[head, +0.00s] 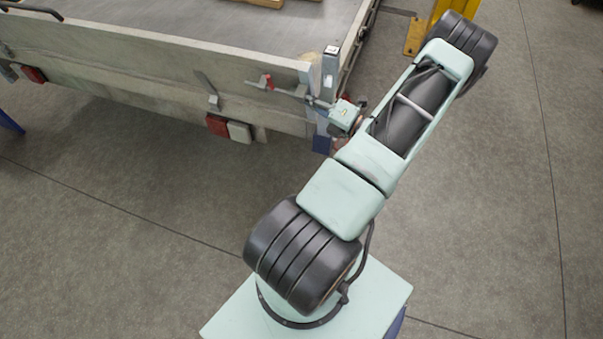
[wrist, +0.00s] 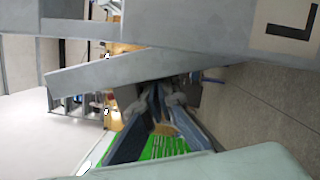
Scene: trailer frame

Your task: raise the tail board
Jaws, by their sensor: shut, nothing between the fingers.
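The tail board (head: 150,75) is a long grey panel across the trailer's rear, at the upper left of the head view. It looks upright or nearly so, with its right end close to the corner post (head: 329,75). I cannot tell whether it sits flush. In the wrist view, grey metal parts crowd close to the camera, and exact contact is hidden.
Red and white tail lamps (head: 228,128) hang under the board. The trailer bed (head: 235,25) carries a wooden piece (head: 262,3) at the back. A yellow stand (head: 418,36) is behind my arm. The floor (head: 110,240) at the front left is clear.

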